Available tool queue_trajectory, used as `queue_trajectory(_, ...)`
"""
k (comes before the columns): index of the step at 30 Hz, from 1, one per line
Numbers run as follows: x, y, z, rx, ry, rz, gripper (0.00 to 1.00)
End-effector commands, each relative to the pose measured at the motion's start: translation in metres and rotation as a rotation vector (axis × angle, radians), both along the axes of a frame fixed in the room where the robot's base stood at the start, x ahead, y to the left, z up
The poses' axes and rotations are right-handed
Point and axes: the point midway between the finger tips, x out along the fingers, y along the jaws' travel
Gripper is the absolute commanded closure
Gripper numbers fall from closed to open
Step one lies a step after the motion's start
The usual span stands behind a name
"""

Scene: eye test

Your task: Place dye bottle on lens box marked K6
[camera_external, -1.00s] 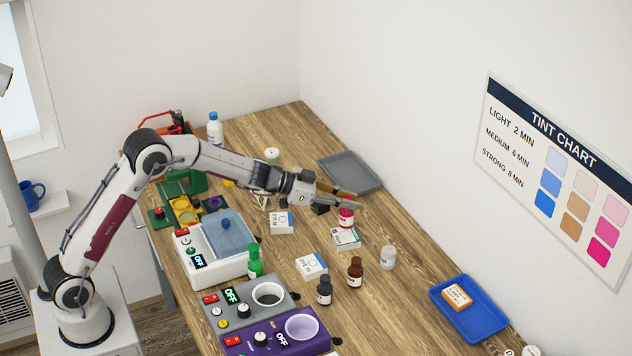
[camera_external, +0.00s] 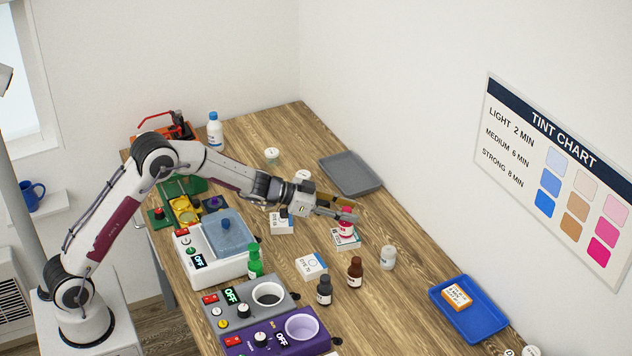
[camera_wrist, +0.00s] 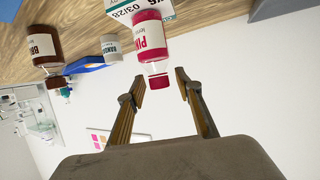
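The pink dye bottle (camera_external: 346,229), labelled PINK, stands upright on a white and teal box (camera_external: 347,242). In the wrist view the bottle (camera_wrist: 150,42) appears upside down, and the box (camera_wrist: 124,8) shows K6 and 03/28. My gripper (camera_external: 350,211) is at the bottle's top in the external view and covers part of it. In the wrist view my gripper (camera_wrist: 160,80) is open, with the bottle's cap end between or just beyond the fingertips. A gap shows on both sides, so it does not grip the bottle.
Two other white boxes (camera_external: 311,265) (camera_external: 282,224) lie nearby. A brown bottle (camera_external: 355,272), a dark bottle (camera_external: 324,291), a green bottle (camera_external: 254,262) and a white jar (camera_external: 388,257) stand around. A grey tray (camera_external: 350,174) is behind; a blue tray (camera_external: 486,325) is at right.

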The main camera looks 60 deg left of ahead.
Motion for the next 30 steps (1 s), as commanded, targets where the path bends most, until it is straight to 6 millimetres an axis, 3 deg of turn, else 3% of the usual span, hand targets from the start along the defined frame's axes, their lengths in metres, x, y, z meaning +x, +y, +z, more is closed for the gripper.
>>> queue_trajectory(14, -0.002, 0.001, 0.004, 0.001, 0.000, 0.000, 0.66)
queue_trajectory(30, -0.048, 0.021, 0.026, 0.000, -0.001, 0.001, 0.66)
